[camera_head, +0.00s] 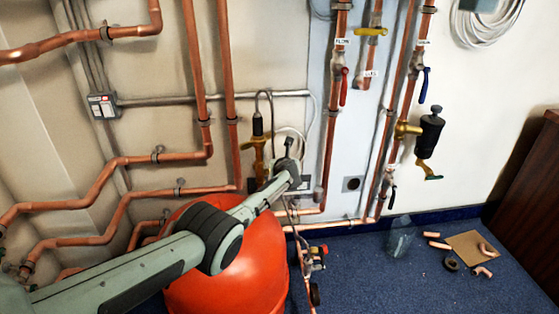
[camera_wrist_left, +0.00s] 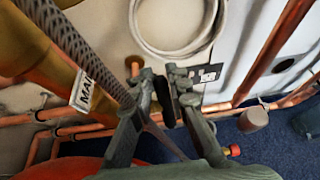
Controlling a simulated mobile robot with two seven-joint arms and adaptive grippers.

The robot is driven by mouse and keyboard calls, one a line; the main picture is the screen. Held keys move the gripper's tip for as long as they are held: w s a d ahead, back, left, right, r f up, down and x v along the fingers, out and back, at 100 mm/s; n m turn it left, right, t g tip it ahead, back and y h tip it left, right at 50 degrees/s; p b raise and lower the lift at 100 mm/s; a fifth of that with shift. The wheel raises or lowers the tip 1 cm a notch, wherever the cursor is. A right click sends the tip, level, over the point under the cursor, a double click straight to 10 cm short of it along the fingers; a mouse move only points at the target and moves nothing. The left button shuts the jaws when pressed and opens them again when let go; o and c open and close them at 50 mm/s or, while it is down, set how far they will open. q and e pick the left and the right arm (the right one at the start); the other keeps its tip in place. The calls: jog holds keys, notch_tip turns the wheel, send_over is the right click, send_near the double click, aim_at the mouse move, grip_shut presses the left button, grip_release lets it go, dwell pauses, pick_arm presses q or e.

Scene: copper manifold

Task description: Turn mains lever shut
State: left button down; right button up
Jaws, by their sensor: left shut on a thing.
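The brass mains valve (camera_head: 257,150) stands on the wall behind the red tank, left of the upright pipes. In the left wrist view a tag reading MAIN (camera_wrist_left: 83,90) hangs beside a braided hose and the brass body. My left gripper (camera_head: 284,160) is at the right of this valve in the head view. In the left wrist view its fingers (camera_wrist_left: 160,82) are closed around a dark, narrow piece, which looks like the mains lever (camera_wrist_left: 162,98). The fingers hide much of it, so its angle is hard to tell. My right gripper is not in view.
A red tank (camera_head: 235,265) stands below my left arm. Copper pipes run close around the valve. Red (camera_head: 344,86) and blue (camera_head: 424,85) levers sit on pipes to the right. A clear jar (camera_head: 400,238) and a board (camera_head: 468,242) with loose fittings lie on the blue carpet.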

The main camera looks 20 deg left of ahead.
pick_arm(q)
jog(key=shift+w+r+g, duration=0.15)
jog(key=shift+w+g, duration=0.1)
jog(key=shift+g, duration=0.25)
jog(key=shift+h, duration=0.4)
jog(key=c, duration=1.5)
grip_release()
jog(key=shift+o, duration=0.3)
jog(key=shift+s, duration=0.1)
jog(key=shift+f, duration=0.2)
jog(key=shift+s+d+r, duration=0.1)
jog(key=shift+v, duration=0.75)
jog(key=s+d, duration=0.4)
jog(key=s, duration=0.8)
jog(key=shift+d+r, duration=0.4)
jog(key=shift+g, duration=0.3)
